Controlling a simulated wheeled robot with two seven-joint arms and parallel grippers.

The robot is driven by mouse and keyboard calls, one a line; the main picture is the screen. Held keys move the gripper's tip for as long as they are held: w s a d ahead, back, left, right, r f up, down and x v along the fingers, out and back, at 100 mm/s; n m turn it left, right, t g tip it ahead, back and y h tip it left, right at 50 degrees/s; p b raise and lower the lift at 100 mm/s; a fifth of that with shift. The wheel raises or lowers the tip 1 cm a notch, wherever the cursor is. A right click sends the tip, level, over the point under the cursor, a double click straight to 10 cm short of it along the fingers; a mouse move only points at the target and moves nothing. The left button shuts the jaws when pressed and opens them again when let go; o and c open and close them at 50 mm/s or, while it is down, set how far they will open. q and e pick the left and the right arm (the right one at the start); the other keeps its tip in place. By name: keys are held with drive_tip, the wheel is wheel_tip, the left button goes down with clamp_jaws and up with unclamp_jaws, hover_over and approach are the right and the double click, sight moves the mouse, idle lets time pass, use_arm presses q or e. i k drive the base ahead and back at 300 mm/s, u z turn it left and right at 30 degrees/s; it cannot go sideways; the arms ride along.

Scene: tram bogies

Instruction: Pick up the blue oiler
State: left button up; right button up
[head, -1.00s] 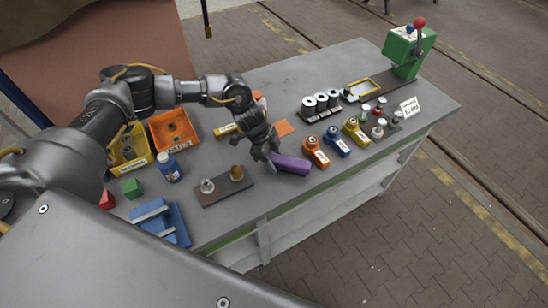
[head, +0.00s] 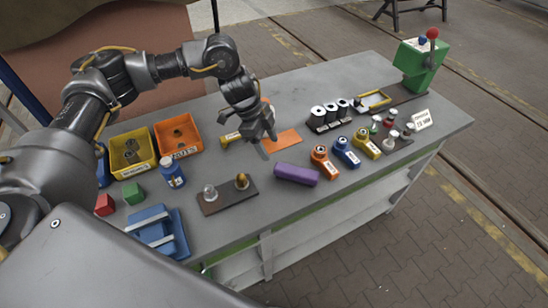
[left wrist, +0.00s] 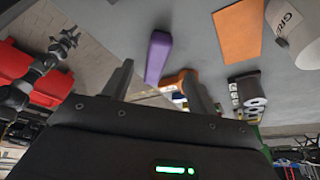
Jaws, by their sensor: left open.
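The blue oiler (head: 346,153) stands on the grey workbench in a row, between an orange oiler (head: 325,163) and a yellow oiler (head: 367,144). My left gripper (head: 268,148) is open and empty. It hangs to the left of the oilers, above the bench near a purple block (head: 297,174). In the left wrist view my open fingers (left wrist: 158,84) show with the purple block (left wrist: 157,57) beyond them and part of the orange oiler (left wrist: 176,82) behind.
An orange sheet (head: 283,139) lies near the gripper. A plate with two knobs (head: 228,196) is at left front, near a blue bottle (head: 172,174) and two bins (head: 178,136). Black-and-white cylinders (head: 330,115) stand behind the oilers. A green lever device (head: 418,65) is at far right.

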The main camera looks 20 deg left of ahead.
sight(174, 176)
drive_tip(key=k, duration=1.5)
